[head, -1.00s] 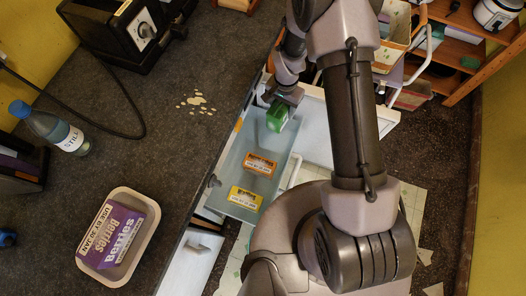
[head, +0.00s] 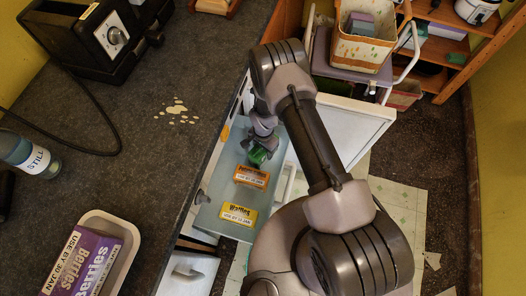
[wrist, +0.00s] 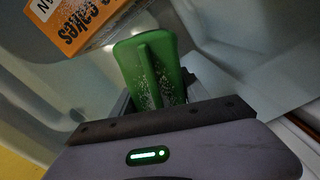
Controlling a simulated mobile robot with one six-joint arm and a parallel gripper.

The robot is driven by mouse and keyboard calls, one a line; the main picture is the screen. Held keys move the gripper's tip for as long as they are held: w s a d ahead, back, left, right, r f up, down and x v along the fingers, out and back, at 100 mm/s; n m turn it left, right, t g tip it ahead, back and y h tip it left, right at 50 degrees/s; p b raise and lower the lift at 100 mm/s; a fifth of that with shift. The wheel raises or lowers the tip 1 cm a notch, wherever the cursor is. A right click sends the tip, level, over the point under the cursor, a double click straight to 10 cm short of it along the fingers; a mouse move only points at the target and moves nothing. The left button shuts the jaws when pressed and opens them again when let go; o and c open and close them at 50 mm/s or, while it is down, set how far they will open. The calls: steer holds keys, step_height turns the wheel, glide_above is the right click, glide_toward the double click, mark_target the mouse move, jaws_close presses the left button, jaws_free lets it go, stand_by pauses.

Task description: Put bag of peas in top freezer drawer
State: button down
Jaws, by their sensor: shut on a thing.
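The green bag of peas (head: 257,156) is at the far end of the open freezer drawer (head: 215,215). My gripper (head: 262,148) is shut on it, inside or just above the drawer; the exact height of the bag over the drawer floor is hard to tell. In the wrist view the green bag (wrist: 152,70) stands up between the fingers, which are mostly hidden behind the gripper body. An orange box (head: 252,177) and a yellow waffles box (head: 239,214) lie in the drawer nearer to me. The orange box also shows in the wrist view (wrist: 85,22), close beside the bag.
A dark counter (head: 130,130) runs along the left, with a purple berries box (head: 80,262) in a pale tray (head: 125,240), a bottle (head: 30,155) and a black appliance (head: 95,35). The white freezer door (head: 345,130) stands open on the right. A trolley (head: 350,75) stands behind it.

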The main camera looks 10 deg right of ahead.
steer(key=shift+r, duration=0.15)
steer(key=shift+f, duration=0.2)
steer(key=c, duration=0.6)
jaws_free()
